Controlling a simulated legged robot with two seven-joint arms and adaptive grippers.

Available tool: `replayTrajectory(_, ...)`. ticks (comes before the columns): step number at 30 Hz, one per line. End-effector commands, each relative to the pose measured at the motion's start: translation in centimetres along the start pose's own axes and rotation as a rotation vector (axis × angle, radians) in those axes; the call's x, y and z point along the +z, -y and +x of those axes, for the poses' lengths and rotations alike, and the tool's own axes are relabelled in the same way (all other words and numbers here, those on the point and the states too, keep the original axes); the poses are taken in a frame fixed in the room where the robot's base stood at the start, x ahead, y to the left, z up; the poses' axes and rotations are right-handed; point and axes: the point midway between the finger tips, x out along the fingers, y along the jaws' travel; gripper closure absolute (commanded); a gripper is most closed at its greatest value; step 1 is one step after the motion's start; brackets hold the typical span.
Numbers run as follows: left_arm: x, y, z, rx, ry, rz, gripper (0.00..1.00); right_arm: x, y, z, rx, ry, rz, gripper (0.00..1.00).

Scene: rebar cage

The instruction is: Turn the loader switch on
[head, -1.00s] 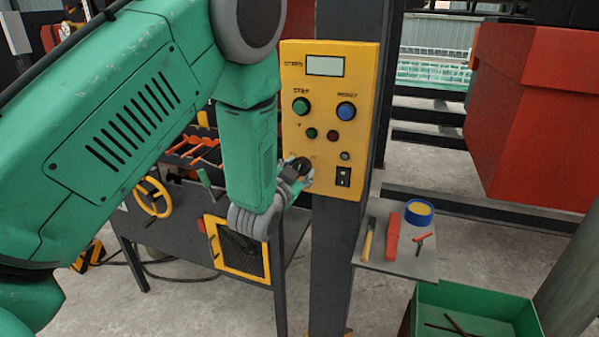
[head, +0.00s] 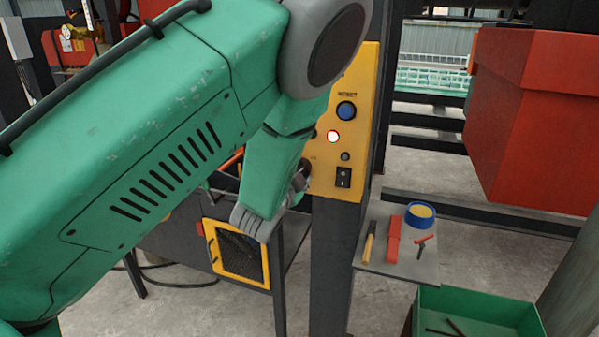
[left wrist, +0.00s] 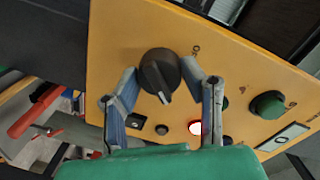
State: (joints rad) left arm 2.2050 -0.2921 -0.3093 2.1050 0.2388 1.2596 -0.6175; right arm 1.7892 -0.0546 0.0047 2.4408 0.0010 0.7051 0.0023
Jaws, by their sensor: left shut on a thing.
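The loader switch is a black rotary knob (left wrist: 158,72) on the yellow control panel (left wrist: 225,60), and the panel also shows in the head view (head: 366,85). In the left wrist view the knob's pointer with a pale mark points down and slightly right. My left gripper (left wrist: 160,66) is shut on the knob, with one finger on each side. In the head view my left gripper (head: 298,186) is at the panel's lower left, and my arm hides most of the knob. A round lamp (head: 333,136) glows white-red. My right gripper is not in view.
The panel also has a blue button (head: 346,111) and a black rocker switch (head: 343,177). A small shelf (head: 400,262) with tools and a blue-yellow roll is at the right. A green bin (head: 470,300) stands below it. A red box (head: 530,120) hangs at right.

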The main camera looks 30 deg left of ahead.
Motion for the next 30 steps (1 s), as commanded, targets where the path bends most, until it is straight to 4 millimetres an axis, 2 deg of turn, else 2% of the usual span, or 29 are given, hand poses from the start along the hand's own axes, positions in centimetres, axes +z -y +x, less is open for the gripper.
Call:
replayTrajectory(11,0.0,-0.3,0.0,0.007,0.0,0.006,0.92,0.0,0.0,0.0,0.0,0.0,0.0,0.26)
replayTrajectory(12,0.0,-0.3,0.0,0.007,0.0,0.006,0.5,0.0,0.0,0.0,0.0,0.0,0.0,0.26)
replayTrajectory(13,0.0,-0.3,0.0,0.007,0.0,0.006,0.43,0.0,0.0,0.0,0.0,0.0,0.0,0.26)
replayTrajectory(23,0.0,-0.1,-0.3,0.003,0.0,0.004,0.43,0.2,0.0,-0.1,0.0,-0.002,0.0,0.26)
replayTrajectory(26,0.0,-0.1,-1.2,0.004,0.001,0.005,0.43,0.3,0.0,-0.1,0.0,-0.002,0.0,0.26)
replayTrajectory(30,0.0,-0.2,-3.5,0.006,0.001,0.007,0.43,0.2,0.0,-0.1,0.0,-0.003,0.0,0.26)
